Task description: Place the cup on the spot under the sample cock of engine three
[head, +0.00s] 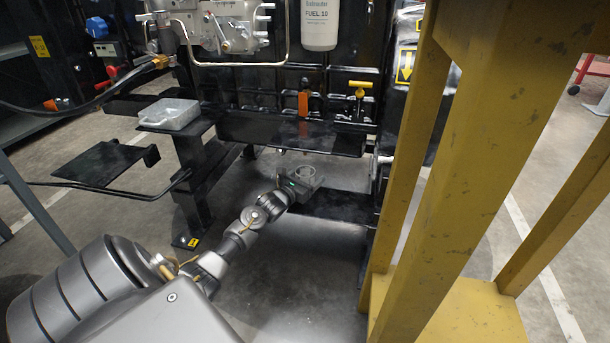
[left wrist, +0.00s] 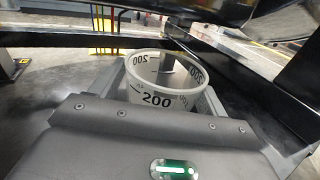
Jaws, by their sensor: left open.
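The cup (head: 306,171) is a clear, round, open-topped beaker under the front of the black engine in the head view. In the left wrist view the cup (left wrist: 165,88) is upright, with black "200" marks on its wall. My left gripper (head: 305,178) is open, with the cup between its fingers, which lie on both sides of it. I cannot tell whether a finger touches the cup; its base is hidden. An orange handle (head: 303,103) and a yellow T-handle valve (head: 360,89) sit on the engine above; I cannot tell which is the sample cock. My right gripper is out of view.
A black plate (head: 335,206) lies low beside the gripper. A yellow frame (head: 470,170) stands close on the right. A white filter (head: 320,25) hangs above. Black beams flank the cup in the left wrist view.

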